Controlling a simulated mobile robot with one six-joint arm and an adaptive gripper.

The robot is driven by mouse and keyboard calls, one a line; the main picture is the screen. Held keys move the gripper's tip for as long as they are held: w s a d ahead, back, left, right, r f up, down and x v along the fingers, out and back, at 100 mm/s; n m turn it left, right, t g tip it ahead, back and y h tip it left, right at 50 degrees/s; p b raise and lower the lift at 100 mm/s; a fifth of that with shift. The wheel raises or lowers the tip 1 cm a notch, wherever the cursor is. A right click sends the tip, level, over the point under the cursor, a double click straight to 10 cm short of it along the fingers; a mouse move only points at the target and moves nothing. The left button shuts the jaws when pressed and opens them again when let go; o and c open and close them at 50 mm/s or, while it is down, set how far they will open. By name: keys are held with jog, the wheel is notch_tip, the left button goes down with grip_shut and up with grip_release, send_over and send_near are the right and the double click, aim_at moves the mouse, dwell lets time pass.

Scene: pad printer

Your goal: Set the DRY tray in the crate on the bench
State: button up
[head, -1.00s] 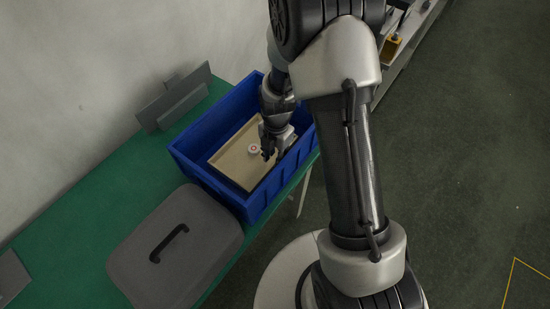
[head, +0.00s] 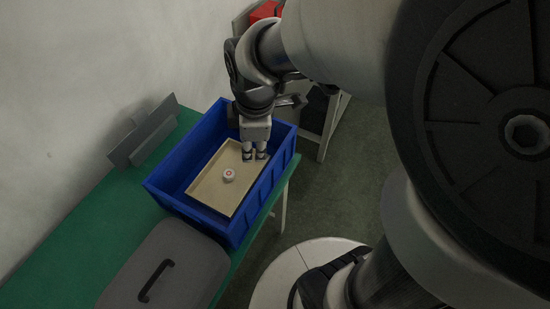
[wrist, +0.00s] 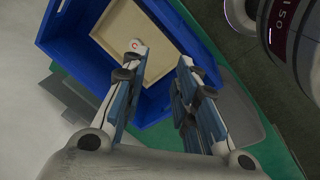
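The beige tray (head: 208,186) lies inside the blue crate (head: 160,190) on the green bench; it also shows in the wrist view (wrist: 165,58). A small white round piece with a red mark (head: 229,174) sits on the tray. I cannot read any DRY label. My gripper (head: 254,155) points down over the far right part of the crate. Its two fingers are apart with nothing between them in the wrist view (wrist: 158,92). In the head view the fingertips overlap the tray's far right edge; I cannot tell whether they touch it.
A grey lid with a dark handle (head: 175,270) lies on the green bench (head: 85,255) in front of the crate. A grey bracket (head: 145,138) stands by the wall. A red object (head: 264,12) is at the back.

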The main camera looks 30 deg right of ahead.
jog(key=s+r+m+t, duration=0.2)
jog(key=s+r+m, duration=0.6)
jog(key=s+m, duration=0.5)
jog(key=shift+s+m, duration=0.35)
jog(key=shift+m, duration=0.05)
dwell(0.3)
